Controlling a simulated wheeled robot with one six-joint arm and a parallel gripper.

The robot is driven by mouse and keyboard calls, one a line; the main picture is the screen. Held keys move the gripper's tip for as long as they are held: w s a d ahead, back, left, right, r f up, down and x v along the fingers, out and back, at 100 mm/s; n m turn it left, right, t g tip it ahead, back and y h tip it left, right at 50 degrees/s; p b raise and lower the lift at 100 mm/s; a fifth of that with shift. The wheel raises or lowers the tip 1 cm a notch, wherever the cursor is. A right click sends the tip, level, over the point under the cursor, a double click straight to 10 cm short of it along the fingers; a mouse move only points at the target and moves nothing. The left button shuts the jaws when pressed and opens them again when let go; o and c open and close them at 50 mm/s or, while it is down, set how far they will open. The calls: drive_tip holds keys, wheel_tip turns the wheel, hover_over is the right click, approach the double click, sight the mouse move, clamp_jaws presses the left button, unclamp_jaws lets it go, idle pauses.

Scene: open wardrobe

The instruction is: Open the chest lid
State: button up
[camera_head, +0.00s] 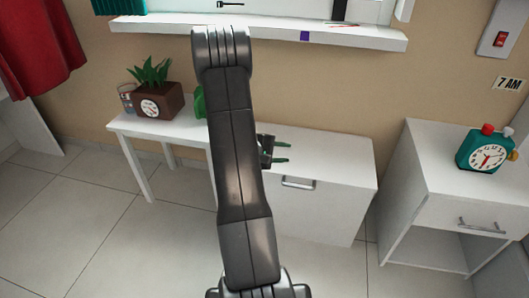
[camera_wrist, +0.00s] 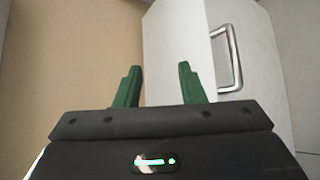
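A white chest (camera_head: 337,215) stands against the wall, forming the right part of a low white table. A metal bar handle (camera_head: 298,183) is on its front face near the top edge. The handle also shows in the wrist view (camera_wrist: 238,60), on the chest's white face (camera_wrist: 265,75). My gripper (camera_head: 284,153) is above the chest's top, near the front edge and a little left of the handle. Its green fingers (camera_wrist: 160,70) are apart with nothing between them. The chest looks shut. My arm hides its left side.
The white table (camera_head: 180,130) holds a brown planter with a clock face (camera_head: 158,102), a glass and a partly hidden green object (camera_head: 200,103). A white nightstand (camera_head: 415,185) with a teal alarm clock (camera_head: 484,152) stands to the right. A window sill (camera_head: 350,38) juts out above. Tiled floor at the left is clear.

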drive_tip(key=v, duration=0.7)
drive_tip(key=shift+a+p, duration=0.15)
drive_tip(key=shift+p, duration=0.2)
drive_tip(key=shift+s+f+b, duration=0.1)
drive_tip(key=shift+s+b, duration=0.05)
drive_tip(key=shift+b, duration=0.2)
idle(0.7)
